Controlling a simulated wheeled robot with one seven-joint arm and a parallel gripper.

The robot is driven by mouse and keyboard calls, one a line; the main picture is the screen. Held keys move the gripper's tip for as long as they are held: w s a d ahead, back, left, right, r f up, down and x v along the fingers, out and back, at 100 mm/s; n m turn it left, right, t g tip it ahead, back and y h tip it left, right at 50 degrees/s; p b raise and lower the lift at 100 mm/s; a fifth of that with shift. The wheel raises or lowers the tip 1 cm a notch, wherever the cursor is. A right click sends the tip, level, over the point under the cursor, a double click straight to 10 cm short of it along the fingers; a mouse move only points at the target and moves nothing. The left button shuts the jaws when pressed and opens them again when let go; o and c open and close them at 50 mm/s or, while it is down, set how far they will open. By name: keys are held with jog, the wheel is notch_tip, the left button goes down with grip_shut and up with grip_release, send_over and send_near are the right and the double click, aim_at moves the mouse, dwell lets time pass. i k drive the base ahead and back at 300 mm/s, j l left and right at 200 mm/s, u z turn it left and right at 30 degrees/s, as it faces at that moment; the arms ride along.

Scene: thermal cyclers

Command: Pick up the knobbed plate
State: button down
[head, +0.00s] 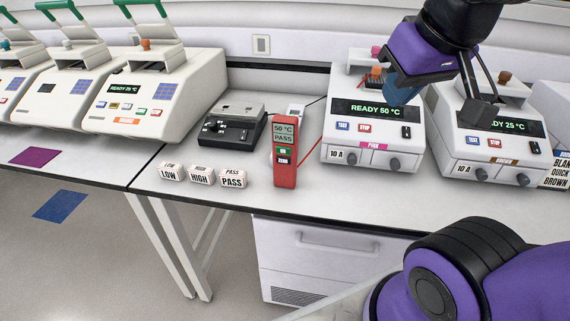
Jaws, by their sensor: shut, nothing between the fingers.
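A small orange-topped piece (377,74) sits in the open top of the cycler that reads READY 50 °C (345,128). It looks like the knobbed plate, but it is too small to be sure.
A red handheld meter (285,150) stands upright left of the 50 °C cycler, with a red lead beside it. LOW (171,173), HIGH (201,174) and PASS (233,178) blocks and a dark device (232,126) lie farther left. The front bench strip (330,205) is clear.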

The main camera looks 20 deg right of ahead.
aim_at(375, 80)
jog(key=z, duration=0.85)
jog(key=i+j, duration=0.1)
jog(key=j, duration=0.2)
jog(key=i+j+u, duration=0.15)
jog(key=j, duration=0.15)
